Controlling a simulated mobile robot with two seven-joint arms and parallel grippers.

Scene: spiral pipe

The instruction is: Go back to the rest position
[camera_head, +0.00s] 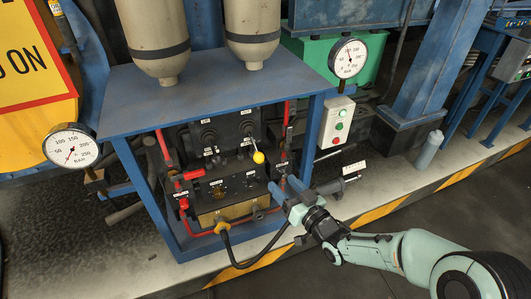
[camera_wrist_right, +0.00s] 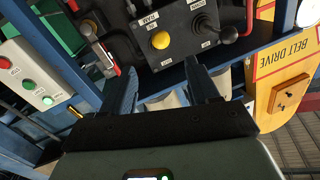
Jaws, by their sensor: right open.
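My right gripper (camera_head: 284,190) is at the front right of a blue-framed control cabinet (camera_head: 215,95). It also shows in the right wrist view (camera_wrist_right: 163,68), where its two dark fingers stand apart with nothing between them. The dark control panel (camera_head: 228,183) is behind the fingers and appears apart from them. A lever with a yellow knob (camera_head: 259,157) stands out from the panel; the same yellow knob shows in the wrist view (camera_wrist_right: 161,40). My right arm reaches in from the lower right. My left gripper is not in view.
Red pipes and handles (camera_head: 184,176) line the cabinet. A white button box (camera_head: 337,122) hangs at its right. Gauges (camera_head: 72,148) (camera_head: 348,58) flank it. A black hose (camera_head: 236,263) loops in front. Open dark floor (camera_head: 440,215) lies right, beyond a yellow-black striped edge (camera_head: 380,211).

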